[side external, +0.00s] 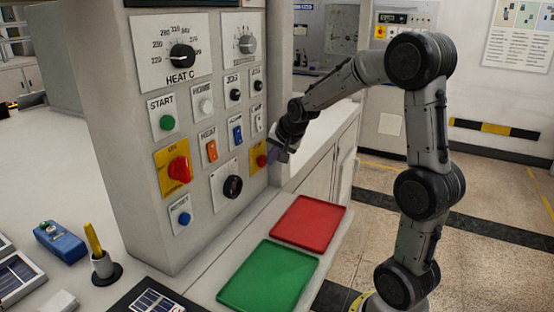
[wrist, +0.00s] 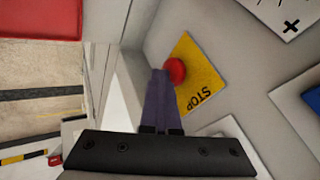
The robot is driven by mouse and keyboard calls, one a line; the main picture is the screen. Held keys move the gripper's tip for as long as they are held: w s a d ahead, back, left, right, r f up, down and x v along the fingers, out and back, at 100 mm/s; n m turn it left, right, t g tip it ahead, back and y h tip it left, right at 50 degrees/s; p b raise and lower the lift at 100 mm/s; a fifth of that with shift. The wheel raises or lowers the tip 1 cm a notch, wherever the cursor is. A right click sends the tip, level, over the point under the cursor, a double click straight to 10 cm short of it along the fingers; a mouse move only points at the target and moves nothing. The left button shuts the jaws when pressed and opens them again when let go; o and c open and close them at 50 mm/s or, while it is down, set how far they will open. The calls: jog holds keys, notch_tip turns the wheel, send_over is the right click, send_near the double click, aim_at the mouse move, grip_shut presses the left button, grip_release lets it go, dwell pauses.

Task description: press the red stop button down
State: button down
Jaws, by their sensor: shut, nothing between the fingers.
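The red stop button (wrist: 176,70) sits on a yellow plate (wrist: 201,72) marked STOP on the panel's face. In the side external view the button (side external: 261,160) shows near the panel's right edge, with its plate partly hidden by my gripper (side external: 277,154). In the wrist view my gripper's purple fingers (wrist: 159,72) are together and empty, with their tips right beside the button and overlapping its edge. I cannot tell whether they touch it or how far it is pressed.
A red rotary switch (side external: 179,169) on another yellow plate, a START button (side external: 166,123) and several knobs share the panel (side external: 140,215). A red tray (side external: 308,223) and a green tray (side external: 267,276) lie on the counter below. The floor at right is open.

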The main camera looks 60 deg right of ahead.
jog(key=shift+w, duration=0.1)
jog(key=s+a+r, duration=0.2)
jog(key=s+r, duration=0.6)
jog(key=s, duration=0.1)
jog(key=shift+s+a, duration=0.15)
jog(key=shift+s, duration=0.1)
dwell(0.5)
jog(key=s+a+r+n+t+y, duration=0.2)
jog(key=a+n, duration=0.3)
jog(key=a, duration=0.8)
jog(key=s+a+f+n+g, duration=0.1)
jog(key=s+a+f+n, duration=0.2)
jog(key=s+n, duration=0.2)
jog(key=s+a+f+n+g+y, duration=0.1)
jog(key=s+a+f+n, duration=0.3)
jog(key=s, duration=0.3)
jog(key=shift+f+n+g+y, duration=0.3)
jog(key=shift+n+g, duration=0.1)
